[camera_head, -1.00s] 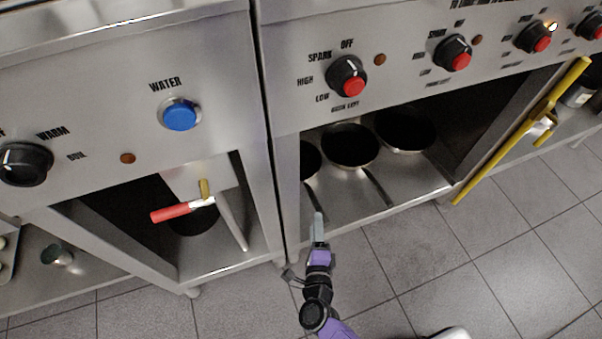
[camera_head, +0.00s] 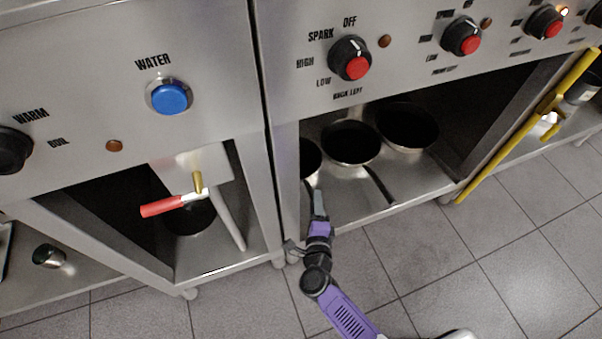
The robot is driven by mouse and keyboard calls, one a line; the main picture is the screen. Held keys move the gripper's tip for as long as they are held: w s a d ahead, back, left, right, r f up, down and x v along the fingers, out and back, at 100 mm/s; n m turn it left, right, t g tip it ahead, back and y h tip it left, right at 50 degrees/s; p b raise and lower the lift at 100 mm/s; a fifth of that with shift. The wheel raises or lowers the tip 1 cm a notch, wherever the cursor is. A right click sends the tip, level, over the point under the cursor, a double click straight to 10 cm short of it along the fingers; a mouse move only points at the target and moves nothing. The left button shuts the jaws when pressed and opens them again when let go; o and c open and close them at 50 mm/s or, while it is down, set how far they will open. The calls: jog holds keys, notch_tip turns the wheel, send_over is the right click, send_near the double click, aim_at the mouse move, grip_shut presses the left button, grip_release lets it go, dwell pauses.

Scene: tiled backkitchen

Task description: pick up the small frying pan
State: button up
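Three dark pans stand in a row on the open shelf under the stove. The left pan (camera_head: 309,158) looks the smallest, but the cabinet's side wall partly hides it. The middle pan (camera_head: 350,143) has a dark handle pointing forward and right. The right pan (camera_head: 407,128) looks larger and sits further back. My gripper (camera_head: 318,201) is at the shelf's front edge, just in front of the left pan, over or beside where its handle lies. The fingers are too small to tell whether they are open or touch the handle.
The metal shelf (camera_head: 421,180) has bare room at its right. A steel cabinet post stands close left of my gripper. A yellow bar (camera_head: 527,122) runs along the right. A red-handled tap (camera_head: 174,205) sits in the left bay. Tiled floor (camera_head: 430,252) is clear in front.

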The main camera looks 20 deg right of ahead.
grip_shut()
dwell(1.1)
jog(key=shift+r, duration=0.1)
